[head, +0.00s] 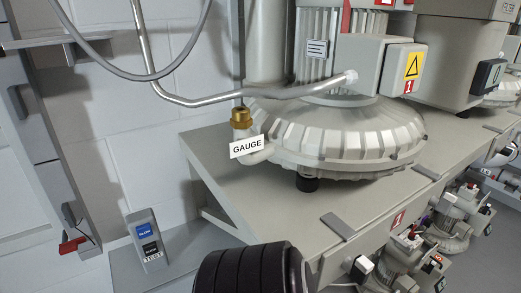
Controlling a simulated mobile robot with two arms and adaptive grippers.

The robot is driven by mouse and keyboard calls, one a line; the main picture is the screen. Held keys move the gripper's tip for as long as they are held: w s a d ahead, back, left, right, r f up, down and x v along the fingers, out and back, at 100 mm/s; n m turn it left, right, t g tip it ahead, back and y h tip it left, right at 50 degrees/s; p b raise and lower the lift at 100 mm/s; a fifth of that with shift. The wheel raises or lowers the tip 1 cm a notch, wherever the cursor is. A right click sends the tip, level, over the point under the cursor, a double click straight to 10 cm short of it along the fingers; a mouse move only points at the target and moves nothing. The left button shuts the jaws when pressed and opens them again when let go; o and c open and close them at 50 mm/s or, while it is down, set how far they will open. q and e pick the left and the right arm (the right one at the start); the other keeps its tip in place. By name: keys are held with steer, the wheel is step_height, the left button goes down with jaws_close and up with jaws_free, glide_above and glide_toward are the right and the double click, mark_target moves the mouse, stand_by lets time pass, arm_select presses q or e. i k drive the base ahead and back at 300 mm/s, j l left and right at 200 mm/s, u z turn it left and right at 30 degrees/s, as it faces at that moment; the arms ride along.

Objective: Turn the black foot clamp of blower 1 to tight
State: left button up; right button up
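Blower 1 (340,130) stands on a grey shelf in the head view, a pale ribbed round housing with a red "1" label on its box. A short black foot (307,183) shows under the front of its housing, resting on the shelf. It looks like the black foot clamp, but no lever or tight mark can be made out, so its setting cannot be told. Neither of my grippers is in view.
The grey shelf (225,165) has bare room left of the blower. A brass fitting (241,117) and a GAUGE tag (247,146) sit beside the housing. A metal pipe (200,101) crosses in front. A switch box (147,240) stands lower left. Small motors (455,205) sit below right.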

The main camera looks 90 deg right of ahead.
mark_target(359, 268)
steer(key=z, duration=0.45)
steer(key=l+z, duration=0.15)
steer(key=z, duration=0.7)
steer(key=l+z, duration=0.15)
steer(key=z, duration=0.75)
steer(key=l+z, duration=0.1)
steer(key=z, duration=0.35)
steer(key=i+z, duration=0.1)
steer(key=z, duration=0.75)
steer(key=i+l, duration=0.05)
